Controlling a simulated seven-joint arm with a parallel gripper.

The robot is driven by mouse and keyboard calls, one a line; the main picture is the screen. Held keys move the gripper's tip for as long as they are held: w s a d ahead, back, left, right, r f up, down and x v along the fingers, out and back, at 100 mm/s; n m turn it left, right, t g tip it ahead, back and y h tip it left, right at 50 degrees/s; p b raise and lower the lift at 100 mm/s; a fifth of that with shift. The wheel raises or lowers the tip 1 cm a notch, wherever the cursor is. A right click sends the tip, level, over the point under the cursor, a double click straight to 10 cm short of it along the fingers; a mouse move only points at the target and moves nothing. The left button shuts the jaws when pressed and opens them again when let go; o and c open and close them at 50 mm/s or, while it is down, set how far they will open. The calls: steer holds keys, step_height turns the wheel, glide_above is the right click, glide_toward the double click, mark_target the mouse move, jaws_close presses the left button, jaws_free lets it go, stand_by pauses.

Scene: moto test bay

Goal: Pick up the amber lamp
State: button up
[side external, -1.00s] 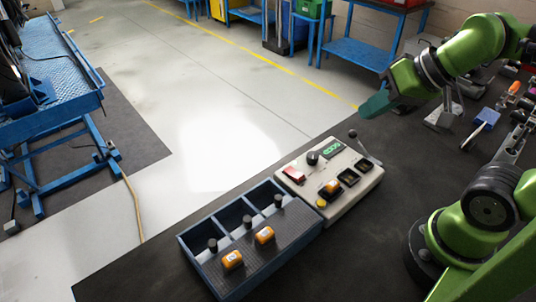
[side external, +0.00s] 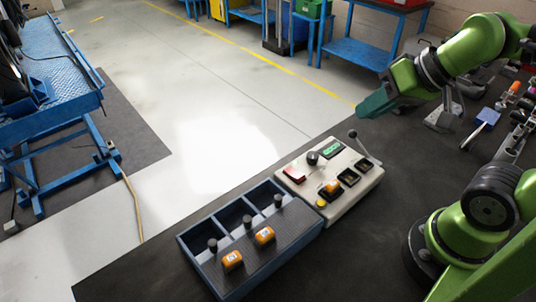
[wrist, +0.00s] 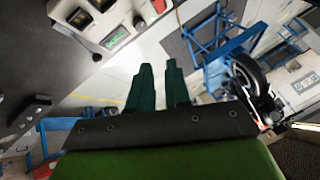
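No piece is plainly marked as the amber lamp. A small yellow round piece (side external: 321,203) sits at the near left corner of the cream panel (side external: 345,203). An orange block (side external: 332,187) sits in one of the panel's dark sockets. Two orange blocks with pale labels, the left one (side external: 232,260) and the right one (side external: 264,236), rest on the blue tray (side external: 222,291). My gripper (side external: 368,109) is in the air beyond the panel, away from all these. In the wrist view its teal fingers (wrist: 160,66) are a narrow gap apart, with nothing between them.
The panel carries a green display (side external: 331,150), a red switch (side external: 294,174), a black knob (side external: 312,158) and an upright lever with a ball end (side external: 353,134). Dark knobs stand along the tray. Blue benches stand behind.

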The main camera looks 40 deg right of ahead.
steer(key=o, duration=0.9)
steer(key=n+g+h, duration=0.2)
steer(key=n+g, duration=0.2)
steer(key=g, duration=0.3)
glide_above(333, 183)
steer(key=f, duration=1.3)
steer(key=shift+w+a+f, duration=0.1)
steer(key=shift+w, duration=0.15)
steer(key=f, duration=0.4)
steer(key=shift+s+f, duration=0.1)
steer(key=shift+s, duration=0.25)
steer(key=shift+f, duration=0.5)
